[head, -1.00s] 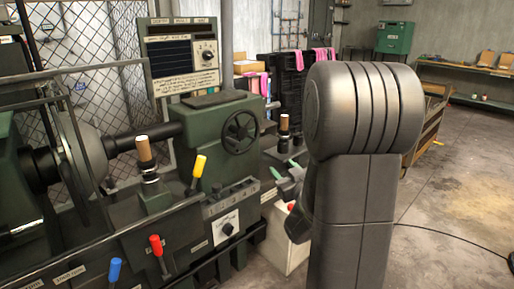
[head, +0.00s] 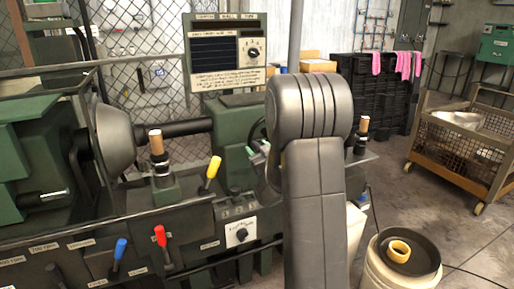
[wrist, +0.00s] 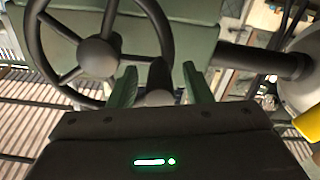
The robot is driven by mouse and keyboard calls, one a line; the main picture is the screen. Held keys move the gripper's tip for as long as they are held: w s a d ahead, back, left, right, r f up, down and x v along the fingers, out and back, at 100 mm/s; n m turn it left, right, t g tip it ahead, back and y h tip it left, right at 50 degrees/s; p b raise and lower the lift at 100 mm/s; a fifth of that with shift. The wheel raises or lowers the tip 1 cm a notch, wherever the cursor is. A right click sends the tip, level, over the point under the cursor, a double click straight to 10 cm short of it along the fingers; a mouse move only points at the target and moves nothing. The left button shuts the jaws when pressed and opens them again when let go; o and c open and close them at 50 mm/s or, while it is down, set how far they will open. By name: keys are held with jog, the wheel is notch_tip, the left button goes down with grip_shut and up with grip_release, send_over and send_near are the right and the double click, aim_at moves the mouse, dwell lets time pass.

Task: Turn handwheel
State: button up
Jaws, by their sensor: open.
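The handwheel is a dark spoked wheel on the green lathe tailstock. In the wrist view the handwheel (wrist: 97,56) fills the upper left, with its hub and spokes clear. In the head view only a sliver of the handwheel (head: 255,133) shows behind my arm. My gripper (wrist: 160,88) is open, its two green fingers pointing at the wheel's lower right rim. A dark rounded part shows between the fingers; I cannot tell whether they touch it. In the head view my gripper (head: 257,158) is mostly hidden by my arm.
The lathe's yellow lever (head: 212,170), red lever (head: 160,236) and blue lever (head: 120,249) stand left of my arm.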

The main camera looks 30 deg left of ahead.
jog(key=shift+w+a, duration=0.35)
jog(key=shift+a, duration=0.1)
grip_shut()
jog(key=shift+r, duration=0.1)
